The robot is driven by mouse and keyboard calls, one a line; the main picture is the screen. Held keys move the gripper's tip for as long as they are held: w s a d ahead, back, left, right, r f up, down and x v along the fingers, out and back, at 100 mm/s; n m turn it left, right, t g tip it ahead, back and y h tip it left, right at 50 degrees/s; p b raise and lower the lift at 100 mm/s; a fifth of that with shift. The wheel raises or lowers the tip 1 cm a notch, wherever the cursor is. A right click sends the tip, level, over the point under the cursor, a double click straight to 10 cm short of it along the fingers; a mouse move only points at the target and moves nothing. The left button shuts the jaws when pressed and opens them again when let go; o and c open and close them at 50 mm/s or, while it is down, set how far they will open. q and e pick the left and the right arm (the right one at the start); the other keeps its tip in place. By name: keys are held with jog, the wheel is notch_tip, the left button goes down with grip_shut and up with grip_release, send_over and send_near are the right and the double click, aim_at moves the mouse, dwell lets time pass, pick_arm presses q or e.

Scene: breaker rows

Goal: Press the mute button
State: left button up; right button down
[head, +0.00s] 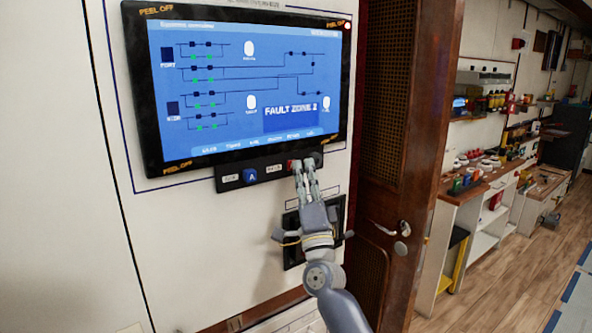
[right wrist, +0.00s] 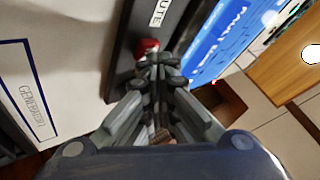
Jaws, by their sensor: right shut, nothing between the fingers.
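The mute button is a red button (right wrist: 147,45) beside a white label (right wrist: 160,14) whose visible letters read "UTE", in the right wrist view. In the head view a bit of the red button (head: 291,164) shows on the black panel (head: 228,184) under the screen, mostly hidden by my fingers. My right gripper (head: 303,163) is shut and empty, its fingertips at the panel. In the right wrist view its closed fingertips (right wrist: 160,62) are right at the red button's lower edge. I cannot tell whether they touch it. My left gripper is not in view.
A large screen (head: 240,75) showing "FAULT ZONE 2" hangs above the panel. A blue button (head: 250,176) marked "A" is left of my fingers. A black-framed box (head: 290,222) is below on the wall. A wooden door (head: 395,130) stands right; shelves and benches lie beyond.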

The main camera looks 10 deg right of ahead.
dwell(0.4)
jog(key=shift+s+d+p, duration=0.1)
jog(key=shift+s+p, duration=0.2)
jog(key=shift+s, duration=0.05)
jog(key=s+d+p, duration=0.2)
jog(key=s, duration=0.3)
jog(key=shift+s+p, duration=0.35)
jog(key=shift+p, duration=0.05)
jog(key=shift+f, duration=0.1)
dwell(0.4)
